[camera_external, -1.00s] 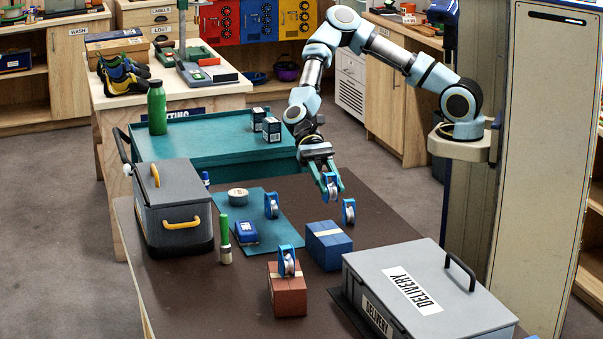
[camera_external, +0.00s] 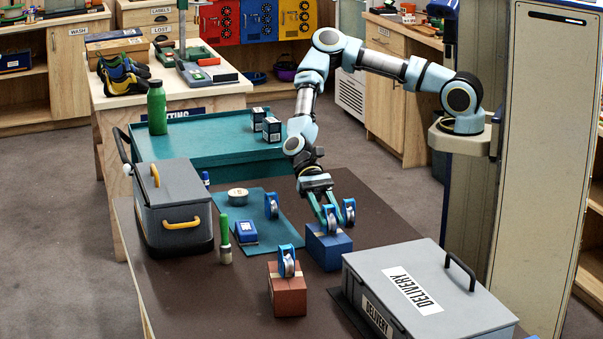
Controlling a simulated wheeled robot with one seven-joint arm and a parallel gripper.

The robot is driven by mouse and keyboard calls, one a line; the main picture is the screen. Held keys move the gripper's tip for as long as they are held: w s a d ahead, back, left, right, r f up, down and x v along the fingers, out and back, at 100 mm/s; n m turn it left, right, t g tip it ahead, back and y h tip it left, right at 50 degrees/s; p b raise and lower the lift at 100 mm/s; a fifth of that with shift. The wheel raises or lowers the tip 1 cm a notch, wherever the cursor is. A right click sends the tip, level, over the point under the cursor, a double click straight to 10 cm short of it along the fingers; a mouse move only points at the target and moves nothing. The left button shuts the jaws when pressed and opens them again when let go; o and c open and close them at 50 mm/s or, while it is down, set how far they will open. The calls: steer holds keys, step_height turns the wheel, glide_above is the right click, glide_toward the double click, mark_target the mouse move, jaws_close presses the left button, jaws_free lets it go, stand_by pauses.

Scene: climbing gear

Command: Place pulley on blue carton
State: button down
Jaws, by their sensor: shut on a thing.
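My gripper (camera_external: 332,205) points down, shut on a blue pulley with a pale wheel (camera_external: 331,220). The held pulley is upright at the top of the blue carton (camera_external: 325,252); I cannot tell whether it touches. The blue carton stands on the dark table with a pale tape strip on top, partly hidden by the pulley. A second pulley (camera_external: 349,211) stands just behind and right of the held one. A third pulley (camera_external: 287,262) sits on the red-brown carton (camera_external: 288,294). Another pulley (camera_external: 272,205) stands at the teal mat's edge.
A grey delivery box (camera_external: 370,264) stands right of the cartons. The teal mat (camera_external: 262,228) holds a blue device (camera_external: 246,232) and a tape roll (camera_external: 238,195). The dark table front is clear.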

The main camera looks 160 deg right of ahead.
steer(key=c, duration=0.5)
jaws_free()
steer(key=shift+s+d+r, duration=0.15)
steer(key=shift+d, duration=0.05)
steer(key=b+v, duration=0.3)
steer(key=v, duration=0.8)
steer(key=s+a+f+n+g+h, duration=0.1)
steer(key=s+a+f+n+g, duration=0.15)
steer(key=a+n+g, duration=0.35)
steer(key=s+a+f+n+g+h, duration=0.2)
steer(key=a+f+n, duration=0.15)
steer(key=a, duration=0.55)
steer(key=s+a+r+n+h, duration=0.2)
steer(key=a+n, duration=0.1)
steer(key=n, duration=0.2)
steer(key=s+a+r+n+h, duration=0.2)
steer(key=s+r+n, duration=0.1)
steer(key=n, duration=0.3)
steer(key=s+a+r+n+h, duration=0.2)
steer(key=s+a+r+n, duration=0.1)
steer(key=n, duration=0.2)
steer(key=shift+a+r+h, duration=0.1)
steer(key=shift+a+h, duration=0.2)
